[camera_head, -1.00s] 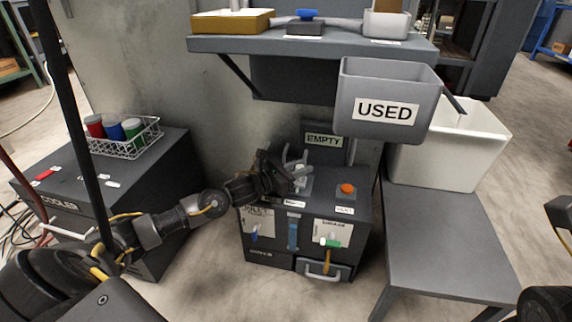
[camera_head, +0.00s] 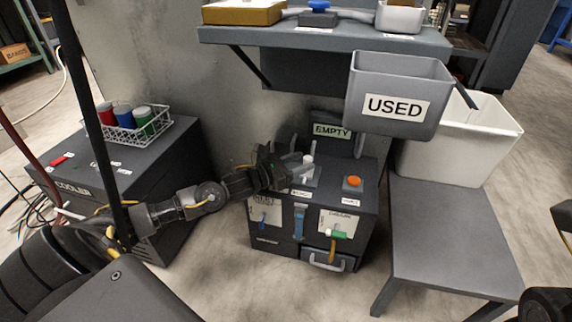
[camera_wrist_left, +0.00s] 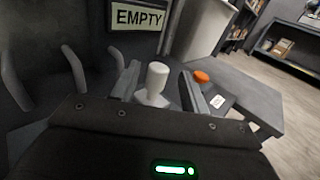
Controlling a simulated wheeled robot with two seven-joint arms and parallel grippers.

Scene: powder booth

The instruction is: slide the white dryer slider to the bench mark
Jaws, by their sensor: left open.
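The white dryer slider appears as an upright white knob (camera_head: 308,159) on top of the dark box (camera_head: 271,247). It also shows in the left wrist view (camera_wrist_left: 156,84). My left gripper (camera_head: 303,168) reaches in from the left at the box top and is open. In the left wrist view its fingers (camera_wrist_left: 160,74) stand on either side of the knob, with a gap visible on each side; I see no grip. The gripper partly hides the knob's base. Small labels (camera_head: 302,194) lie along the box's top front edge; I cannot read a bench mark. My right gripper is out of view.
An orange button (camera_head: 353,182) is right of the knob. An EMPTY sign (camera_head: 332,131) stands behind, with grey curved hooks (camera_wrist_left: 75,67) nearby. A grey USED bin (camera_head: 396,107) overhangs at the right. A cooler box (camera_head: 178,150) stands left. The low grey table (camera_head: 445,235) has bare space.

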